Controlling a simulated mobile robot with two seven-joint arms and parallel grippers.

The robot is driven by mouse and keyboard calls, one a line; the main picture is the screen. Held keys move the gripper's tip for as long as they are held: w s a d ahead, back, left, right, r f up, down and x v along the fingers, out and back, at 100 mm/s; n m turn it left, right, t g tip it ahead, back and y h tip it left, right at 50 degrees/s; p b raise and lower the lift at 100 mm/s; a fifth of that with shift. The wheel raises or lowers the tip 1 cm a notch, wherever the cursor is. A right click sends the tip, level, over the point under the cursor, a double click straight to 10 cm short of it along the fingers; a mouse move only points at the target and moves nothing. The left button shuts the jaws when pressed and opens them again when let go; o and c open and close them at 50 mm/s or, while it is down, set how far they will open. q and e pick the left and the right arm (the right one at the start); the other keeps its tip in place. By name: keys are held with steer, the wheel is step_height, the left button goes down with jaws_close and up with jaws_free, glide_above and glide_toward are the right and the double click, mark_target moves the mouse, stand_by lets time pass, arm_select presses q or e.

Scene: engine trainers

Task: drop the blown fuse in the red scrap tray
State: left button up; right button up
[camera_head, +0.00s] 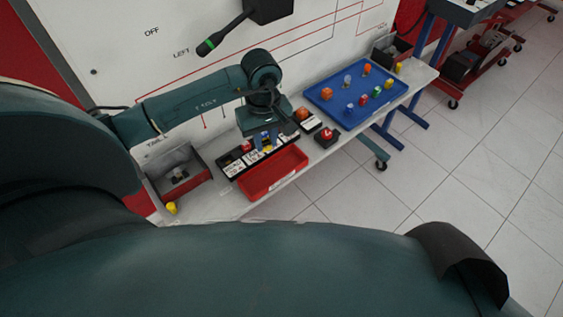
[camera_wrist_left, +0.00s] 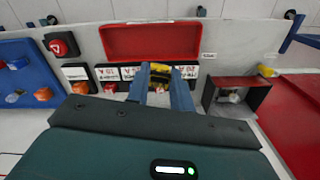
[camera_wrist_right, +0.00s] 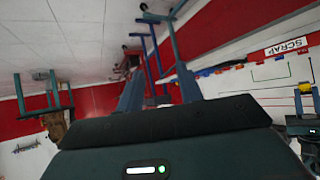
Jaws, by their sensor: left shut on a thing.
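The red scrap tray (camera_head: 272,174) lies empty at the table's front edge. In the left wrist view the tray (camera_wrist_left: 150,42) is just beyond the fingertips. My left gripper (camera_head: 267,145) points down over the dark fuse block with white labels (camera_head: 231,170), beside the tray. In its wrist view the left gripper (camera_wrist_left: 160,88) is shut on a yellow and dark fuse (camera_wrist_left: 160,72). I cannot tell whether the fuse is clear of the block or whether it is blown. My right gripper (camera_wrist_right: 160,92) is open and empty, away from the table.
A blue tray (camera_head: 340,112) with several coloured parts lies to the right on the table. A red button box (camera_head: 327,136) stands between it and the scrap tray. An open red-walled bin (camera_head: 190,183) is at the left. A panel wall rises behind.

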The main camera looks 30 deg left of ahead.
arm_select(q)
step_height(320, 180, down, 4)
steer(key=shift+s+r+b, duration=0.1)
steer(key=shift+r+b, duration=0.1)
steer(key=shift+b, duration=0.6)
steer(key=shift+f, duration=0.5)
steer(key=shift+f+b, duration=0.1)
steer(key=shift+b, duration=0.2)
arm_select(e)
steer(key=shift+a+f+y, duration=0.1)
steer(key=shift+a+y, duration=0.2)
steer(key=shift+a, duration=0.25)
steer(key=shift+w, duration=0.15)
arm_select(q)
steer(key=o, duration=1)
steer(key=shift+o, duration=0.2)
arm_select(e)
steer(key=shift+w+r+t, duration=0.2)
steer(key=shift+w+t, duration=0.05)
steer(key=shift+t, duration=0.15)
steer(key=shift+d, duration=0.1)
